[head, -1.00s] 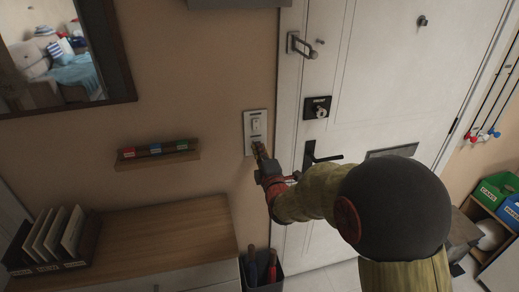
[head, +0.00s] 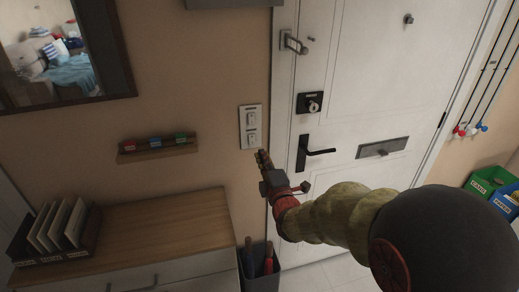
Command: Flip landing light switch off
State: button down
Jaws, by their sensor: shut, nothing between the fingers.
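A pale switch plate (head: 251,127) with two switches, one above the other, is on the tan wall just left of the door frame. The upper switch (head: 252,118) and the lower switch (head: 252,139) both show uncovered. Labels on the plate are too small to read, and I cannot tell which way each switch is set. My gripper (head: 261,156) is shut and empty, just below and slightly right of the plate, and looks apart from it.
A white door (head: 375,75) with a black lever handle (head: 317,152) stands to the right. A small shelf (head: 158,152) and a wooden cabinet (head: 160,222) are at left. A bin (head: 262,275) stands below my gripper.

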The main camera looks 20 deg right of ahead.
jog(key=shift+s+r, duration=0.2)
jog(key=shift+s, duration=1.35)
jog(key=s+f+m+g, duration=0.4)
jog(key=f+m+g, duration=0.25)
jog(key=f, duration=0.65)
jog(key=s+f+m+g, duration=0.2)
jog(key=s+m+g, duration=0.25)
jog(key=s, duration=0.35)
jog(key=s+r+m+g, duration=0.2)
jog(key=s+r+m, duration=0.1)
jog(key=s, duration=0.5)
jog(key=s+r+m+g, duration=0.2)
jog(key=s+r+m, duration=0.15)
jog(key=s, duration=0.55)
jog(key=s+r+t, duration=0.2)
jog(key=s+r, duration=0.2)
jog(key=r, duration=0.4)
jog(key=shift+a, duration=0.4)
